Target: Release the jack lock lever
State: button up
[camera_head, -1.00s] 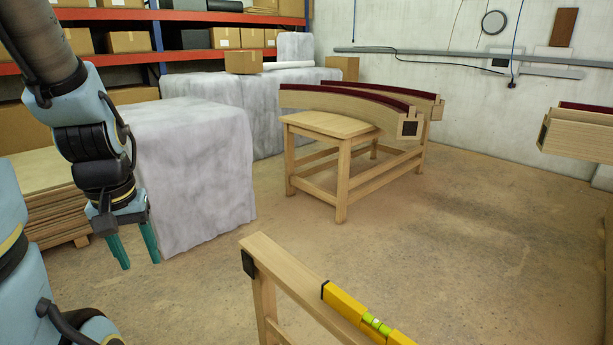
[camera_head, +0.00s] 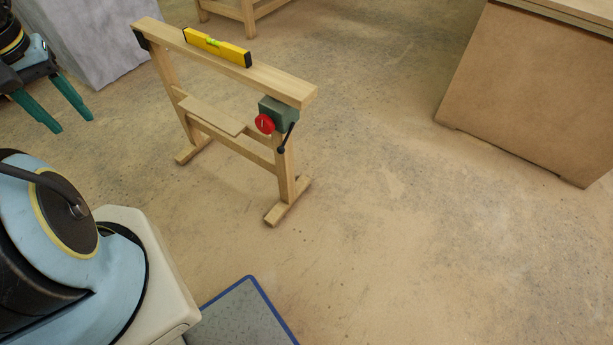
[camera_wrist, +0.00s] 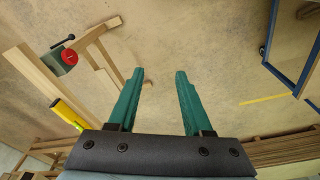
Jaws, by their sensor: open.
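A wooden trestle stand (camera_head: 240,70) stands upright in the middle of the head view. A grey-green jack box (camera_head: 279,113) is fixed at its right end, under the top beam. The box has a red round knob (camera_head: 265,123) and a dark lever (camera_head: 287,138) that slants downward. In the wrist view the jack box (camera_wrist: 62,64), red knob (camera_wrist: 69,57) and dark lever (camera_wrist: 64,42) show at the upper left. My gripper (camera_head: 61,118) is open and empty, with green fingers. It is well to the left of the stand in the head view, apart from the lever.
A yellow spirit level (camera_head: 217,46) lies on the stand's top beam. A large brown cabinet (camera_head: 535,90) stands at the right. A covered grey block (camera_head: 95,40) is at the upper left. A blue-edged mat (camera_head: 245,310) lies at the bottom. The floor right of the stand is clear.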

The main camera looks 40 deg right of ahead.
aim_at(281, 149)
jog(key=k+l+z, duration=0.2)
jog(key=k, duration=0.3)
jog(key=k+z, duration=0.25)
jog(key=k, duration=0.2)
jog(key=k+l+z, duration=0.2)
jog(key=k, duration=0.25)
jog(key=k+l+z, duration=0.2)
jog(key=k+l, duration=0.2)
jog(key=i+u, duration=0.2)
jog(key=i, duration=0.35)
jog(key=i+u, duration=0.2)
jog(key=i, duration=0.4)
jog(key=i+l+u, duration=0.2)
jog(key=i, duration=0.35)
